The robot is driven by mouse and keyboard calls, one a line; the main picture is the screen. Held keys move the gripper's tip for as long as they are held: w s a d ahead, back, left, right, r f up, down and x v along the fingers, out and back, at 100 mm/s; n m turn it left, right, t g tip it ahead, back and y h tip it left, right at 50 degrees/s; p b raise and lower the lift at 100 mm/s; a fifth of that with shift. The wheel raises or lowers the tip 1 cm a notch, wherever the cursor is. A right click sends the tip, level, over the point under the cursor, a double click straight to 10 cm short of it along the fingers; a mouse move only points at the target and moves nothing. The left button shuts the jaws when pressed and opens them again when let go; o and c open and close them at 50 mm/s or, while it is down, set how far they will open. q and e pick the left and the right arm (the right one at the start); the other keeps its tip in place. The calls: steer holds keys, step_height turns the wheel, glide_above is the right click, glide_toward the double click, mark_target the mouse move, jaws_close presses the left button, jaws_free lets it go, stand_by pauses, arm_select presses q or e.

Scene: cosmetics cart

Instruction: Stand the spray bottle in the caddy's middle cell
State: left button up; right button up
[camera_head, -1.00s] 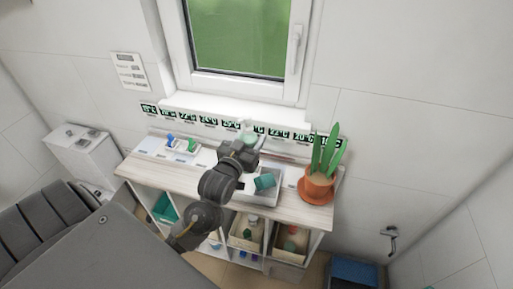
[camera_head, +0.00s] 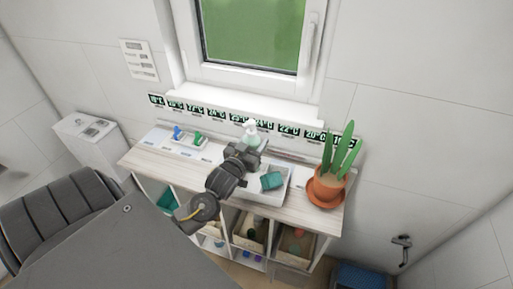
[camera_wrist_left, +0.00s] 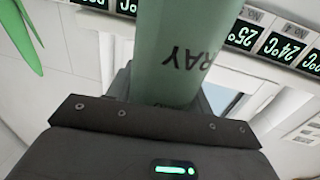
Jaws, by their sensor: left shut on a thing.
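The spray bottle (camera_head: 251,134) is pale green with a white spray head. It shows upright above my left gripper (camera_head: 244,150) in the head view, over the back of the shelf top. In the left wrist view its green body with dark letters (camera_wrist_left: 178,55) stands between the jaws, and my left gripper (camera_wrist_left: 165,112) is shut on it. A white open box (camera_head: 284,190) with a teal block in it, possibly the caddy, lies right of and in front of the gripper. My arm hides part of this box, and I cannot make out its cells. My right gripper is not in view.
A potted plant (camera_head: 328,186) stands at the right end of the shelf top (camera_head: 150,160). Dark number labels (camera_head: 214,112) line the wall behind. Bins fill the shelf below.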

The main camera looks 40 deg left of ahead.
arm_select(q)
steer(key=shift+f, duration=0.6)
steer(key=shift+f, duration=0.1)
steer(key=o, duration=1.3)
steer(key=shift+s, duration=0.1)
steer(key=shift+s+d+r+b, duration=0.2)
steer(key=shift+s+d+b, duration=0.3)
steer(key=shift+s, duration=1.45)
steer(key=shift+s+d+r+b, duration=0.25)
steer(key=shift+s+b, duration=0.5)
steer(key=shift+s, duration=1.25)
steer(key=shift+s+d+r+b, duration=0.15)
steer(key=shift+s+d+b, duration=0.35)
steer(key=shift+s, duration=1.45)
